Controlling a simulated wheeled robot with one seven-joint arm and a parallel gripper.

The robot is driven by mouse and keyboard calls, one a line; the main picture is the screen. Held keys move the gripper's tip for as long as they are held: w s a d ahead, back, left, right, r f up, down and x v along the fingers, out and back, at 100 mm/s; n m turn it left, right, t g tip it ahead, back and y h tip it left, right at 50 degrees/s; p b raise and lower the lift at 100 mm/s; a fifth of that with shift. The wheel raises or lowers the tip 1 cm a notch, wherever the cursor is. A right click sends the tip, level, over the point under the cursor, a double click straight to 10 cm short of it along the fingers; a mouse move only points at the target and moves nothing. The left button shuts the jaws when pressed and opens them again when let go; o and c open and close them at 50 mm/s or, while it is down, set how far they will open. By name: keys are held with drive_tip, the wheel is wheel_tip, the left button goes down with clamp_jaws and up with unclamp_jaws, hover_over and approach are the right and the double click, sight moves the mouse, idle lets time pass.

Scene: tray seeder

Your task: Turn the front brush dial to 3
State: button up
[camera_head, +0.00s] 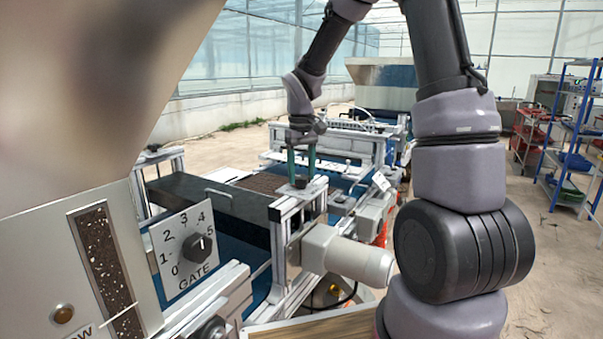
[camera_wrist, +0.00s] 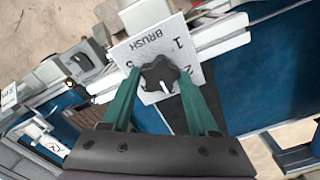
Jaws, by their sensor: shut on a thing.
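The front brush dial (camera_wrist: 160,76) is a dark lobed knob on a white plate (camera_wrist: 143,48) marked BRUSH, with a 1 and a 2 readable on its right side. Another numeral on the left is partly hidden by a finger. The knob's white pointer mark points toward the bottom of the wrist view; the number it meets is not clear. My gripper (camera_wrist: 155,78) has its green fingers shut on the knob, one on each side. In the head view my gripper (camera_head: 302,178) reaches down onto the small dial on top of the metal frame.
A separate GATE dial (camera_head: 200,247) stands on a white panel at the lower left, its pointer near 4 and 5. A grey motor (camera_head: 350,258) juts out below the brush dial. A blue shelf rack (camera_head: 570,140) stands far right, with open floor before it.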

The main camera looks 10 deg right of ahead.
sight(302, 177)
idle(0.4)
drive_tip(key=o, duration=1.4)
drive_tip(key=shift+r, duration=0.1)
wheel_tip(302, 177, up, 11)
drive_tip(key=shift+f, duration=0.15)
drive_tip(key=s+d+r+m+t, duration=0.1)
drive_tip(key=s+r+m+t, duration=0.1)
drive_tip(key=s, duration=0.5)
drive_tip(key=s+d+r+m+t+y, duration=0.1)
drive_tip(key=s+d+r+m+t, duration=0.1)
drive_tip(key=s, duration=0.5)
drive_tip(key=s+d+r+m+t+y, duration=0.1)
drive_tip(key=s+d+r+m+t, duration=0.1)
drive_tip(key=s, duration=0.5)
drive_tip(key=shift+d+r+m+t, duration=0.2)
drive_tip(key=shift+r+m+t, duration=0.35)
drive_tip(key=shift+r, duration=0.7)
